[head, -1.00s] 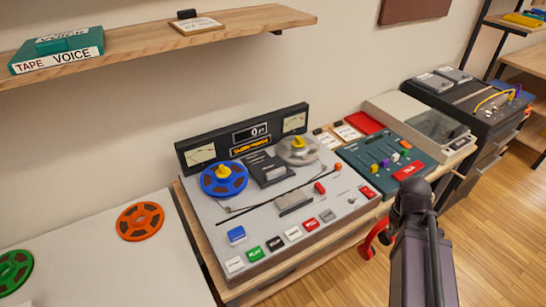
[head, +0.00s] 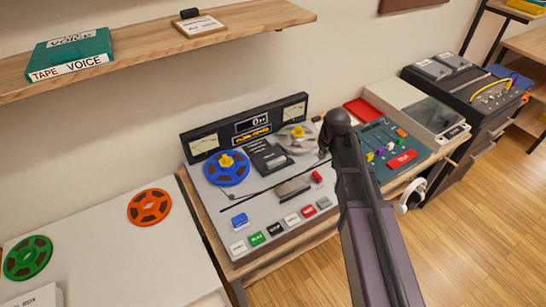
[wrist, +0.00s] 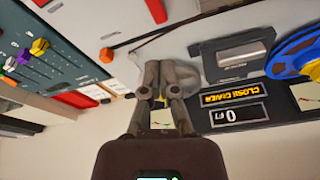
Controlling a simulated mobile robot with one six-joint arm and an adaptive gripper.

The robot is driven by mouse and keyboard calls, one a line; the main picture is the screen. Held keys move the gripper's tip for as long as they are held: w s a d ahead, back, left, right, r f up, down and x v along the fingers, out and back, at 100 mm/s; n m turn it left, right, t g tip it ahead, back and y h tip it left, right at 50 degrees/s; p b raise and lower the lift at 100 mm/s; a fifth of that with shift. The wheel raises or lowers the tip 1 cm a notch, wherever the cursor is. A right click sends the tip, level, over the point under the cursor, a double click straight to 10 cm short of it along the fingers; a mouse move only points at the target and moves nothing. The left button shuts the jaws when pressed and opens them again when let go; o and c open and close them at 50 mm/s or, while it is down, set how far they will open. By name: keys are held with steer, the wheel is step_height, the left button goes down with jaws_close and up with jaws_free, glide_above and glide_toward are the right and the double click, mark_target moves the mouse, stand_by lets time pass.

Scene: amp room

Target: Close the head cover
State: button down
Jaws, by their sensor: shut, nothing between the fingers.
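The tape deck (head: 225,207) lies on the wooden bench, with a blue reel (head: 226,168) at left and a clear grey reel (head: 297,138) at right. A grey block (head: 293,187) sits low in the middle of the deck. A dark labelled panel (head: 268,158) lies between the reels and also shows in the wrist view (wrist: 236,58). I cannot tell for certain which is the head cover or how its lid stands. The deck's display (wrist: 228,97) reads "CLOSE COVER" in orange. My gripper (wrist: 165,68) is shut and empty, over the grey reel's area; my arm hides it in the head view.
A mixer (head: 385,145) with coloured sliders stands right of the deck, and a lidded turntable (head: 425,105) stands beyond. Push buttons (head: 274,228) line the deck's front. A shelf (head: 150,48) hangs above. Headphones (head: 411,195) hang at the bench's front. Floor is free at right.

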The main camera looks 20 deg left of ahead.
mark_target(266, 154)
steer(key=w+a+n+y, duration=0.1)
steer(key=a+n, duration=0.2)
steer(key=a, duration=1.6)
steer(key=shift+w+r+n, duration=0.3)
steer(key=shift+w+n, duration=0.05)
steer(key=shift+n, duration=0.05)
steer(key=shift+f+y, duration=0.2)
steer(key=shift+y, duration=0.1)
steer(key=b+x, duration=0.9)
steer(key=x, duration=0.1)
steer(key=shift+w+b, duration=0.15)
steer(key=shift+b, duration=0.25)
steer(key=shift+s+d+r, duration=0.25)
steer(key=shift+s+d, duration=0.85)
steer(key=shift+d, duration=0.15)
steer(key=shift+s+d, duration=0.2)
steer(key=shift+d, duration=0.1)
steer(key=s+d, duration=0.2)
steer(key=d, duration=0.1)
steer(key=s+d, duration=0.6)
steer(key=shift+s+d+f, duration=0.1)
steer(key=shift+s+d, duration=0.15)
steer(key=shift+d, duration=0.15)
